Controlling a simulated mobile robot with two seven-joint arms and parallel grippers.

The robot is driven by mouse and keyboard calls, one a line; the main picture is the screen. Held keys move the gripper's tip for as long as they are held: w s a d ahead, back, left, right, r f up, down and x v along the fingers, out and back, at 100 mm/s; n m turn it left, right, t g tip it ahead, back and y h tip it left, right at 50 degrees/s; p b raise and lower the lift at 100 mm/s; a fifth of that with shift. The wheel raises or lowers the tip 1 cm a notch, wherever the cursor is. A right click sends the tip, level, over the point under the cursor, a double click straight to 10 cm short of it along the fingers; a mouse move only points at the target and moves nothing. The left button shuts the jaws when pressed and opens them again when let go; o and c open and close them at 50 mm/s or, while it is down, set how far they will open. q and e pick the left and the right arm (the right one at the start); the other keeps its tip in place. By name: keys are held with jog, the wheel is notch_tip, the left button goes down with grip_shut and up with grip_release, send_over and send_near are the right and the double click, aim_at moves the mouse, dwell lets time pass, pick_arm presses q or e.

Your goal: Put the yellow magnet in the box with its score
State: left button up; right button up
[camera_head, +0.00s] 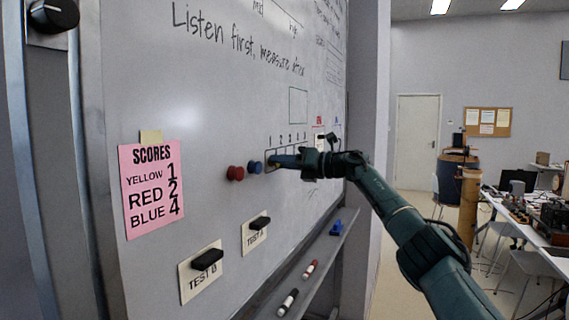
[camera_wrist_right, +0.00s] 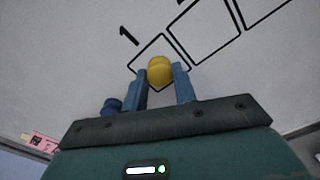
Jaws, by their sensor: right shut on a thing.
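The yellow magnet (camera_wrist_right: 159,70) is between the two blue fingers of my right gripper (camera_head: 273,161), which is shut on it. In the wrist view it lies over the lower part of the drawn box (camera_wrist_right: 143,50) marked 1. I cannot tell whether it touches the board. The pink score sheet (camera_head: 153,188) reads yellow 1, red 2, blue 4. In the head view the gripper hides the magnet and part of the row of numbered boxes. My left gripper is not in view.
A red magnet (camera_head: 235,173) and a blue magnet (camera_head: 255,167) sit on the whiteboard (camera_head: 220,90) left of my gripper. Two switch plates, Test B (camera_head: 190,287) and another (camera_head: 250,240), are below. The ledge (camera_head: 325,255) holds markers. Further boxes adjoin box 1.

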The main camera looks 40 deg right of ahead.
jog(key=o, duration=0.9)
jog(key=shift+o, duration=0.6)
jog(key=o, duration=0.3)
jog(key=b+v, duration=0.2)
jog(key=v, duration=0.5)
jog(key=shift+b, duration=0.4)
